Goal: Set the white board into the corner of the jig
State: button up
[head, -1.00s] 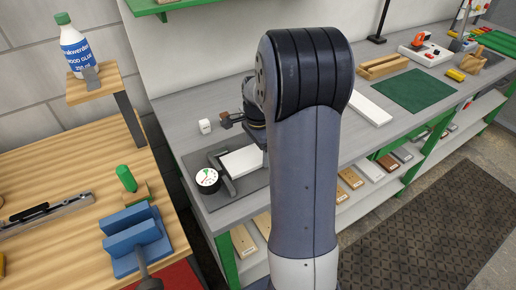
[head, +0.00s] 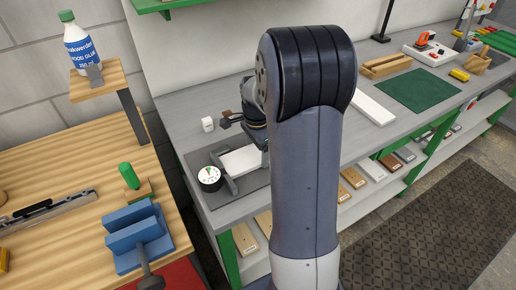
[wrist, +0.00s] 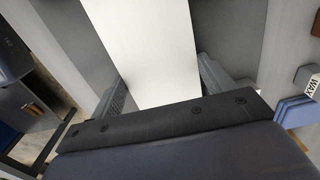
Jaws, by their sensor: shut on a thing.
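The white board (head: 243,160) lies flat at or just above the dark grey jig plate (head: 246,184) in the head view. Its left end is near the dark grey jig fence (head: 225,173). I cannot tell whether they touch. My arm hides its right end. In the wrist view the white board (wrist: 145,40) runs away from my gripper (wrist: 160,74), whose fingers are shut on its two sides. My gripper's fingers are hidden behind my arm in the head view.
A round dial gauge (head: 209,178) stands at the fence's left. A small white block (head: 207,124) sits behind the jig. A box marked WAX (wrist: 308,79) is at the right in the wrist view. Another white strip (head: 374,109) and a green mat (head: 418,89) lie farther right.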

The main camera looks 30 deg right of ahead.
jog(key=shift+w+a, duration=0.1)
jog(key=shift+w, duration=0.2)
dwell(1.1)
jog(key=o, duration=1)
jog(key=shift+a+f, duration=0.1)
jog(key=shift+a, duration=0.1)
jog(key=shift+o, duration=1)
jog(key=shift+d, duration=0.1)
notch_tip(320, 180, up, 11)
jog(key=shift+f, duration=0.15)
